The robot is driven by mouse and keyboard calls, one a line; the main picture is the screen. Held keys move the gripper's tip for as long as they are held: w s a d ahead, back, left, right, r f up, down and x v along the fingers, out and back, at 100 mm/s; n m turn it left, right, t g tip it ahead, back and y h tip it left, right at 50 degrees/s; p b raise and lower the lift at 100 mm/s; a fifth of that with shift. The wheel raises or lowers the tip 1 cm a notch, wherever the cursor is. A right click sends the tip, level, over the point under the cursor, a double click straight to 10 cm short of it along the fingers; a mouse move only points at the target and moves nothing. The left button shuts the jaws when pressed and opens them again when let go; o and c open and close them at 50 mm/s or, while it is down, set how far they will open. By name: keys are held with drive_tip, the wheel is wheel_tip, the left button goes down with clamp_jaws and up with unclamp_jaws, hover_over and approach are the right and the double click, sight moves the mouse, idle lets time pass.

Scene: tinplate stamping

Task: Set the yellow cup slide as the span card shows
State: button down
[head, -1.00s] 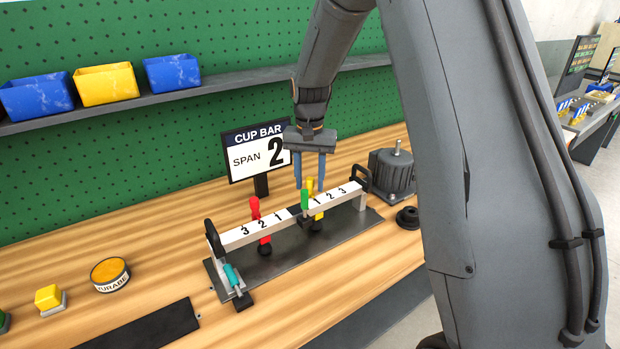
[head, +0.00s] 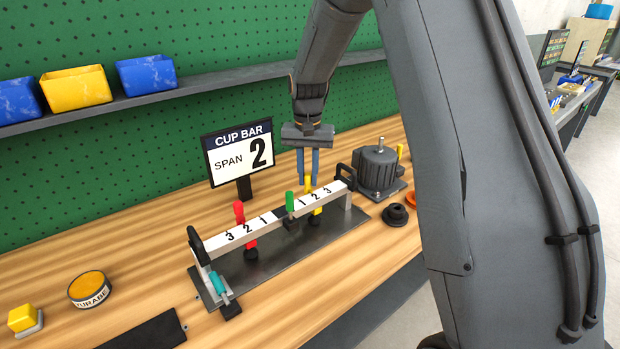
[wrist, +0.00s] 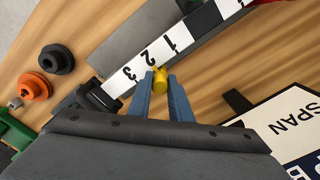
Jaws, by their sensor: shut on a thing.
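The span card (head: 236,163) reads "CUP BAR, SPAN 2". The white cup bar (head: 281,214) carries numbers 3 2 1 on the left and 1 2 3 on the right. The yellow cup slide (head: 308,184) stands upright behind the right-hand half, about level with its 2; its lower part shows under the bar. My gripper (head: 308,180) points down and is shut on its handle. In the wrist view, both blue fingertips flank the yellow knob (wrist: 160,78) beside the 2. The red slide (head: 239,211) is near the left-hand 2. A green lever (head: 289,201) stands near the bar's middle.
A grey motor (head: 377,170) and a black ringed part (head: 396,215) are right of the bar. A teal-handled clamp (head: 218,284) is at its left end. A yellow button (head: 25,318) and round tin (head: 90,289) lie left. Bench between is clear.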

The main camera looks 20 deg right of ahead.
drive_tip(key=shift+w, duration=0.1)
drive_tip(key=shift+a, duration=0.1)
drive_tip(key=c, duration=1.6)
unclamp_jaws()
drive_tip(key=shift+r+b, duration=1.1)
drive_tip(key=shift+r, duration=2.85)
drive_tip(key=s+f+n, duration=0.1)
drive_tip(key=s+f, duration=0.2)
drive_tip(key=s, duration=0.6)
drive_tip(key=s+f+n+t, duration=0.1)
drive_tip(key=s+f+n, duration=0.1)
drive_tip(key=s, duration=0.7)
drive_tip(key=s+f+n, duration=0.1)
drive_tip(key=s+f, duration=0.3)
drive_tip(key=s, duration=0.4)
drive_tip(key=shift+s+d+f+n, duration=0.25)
drive_tip(key=shift+s+f+n, duration=0.05)
drive_tip(key=shift+s+f, duration=0.1)
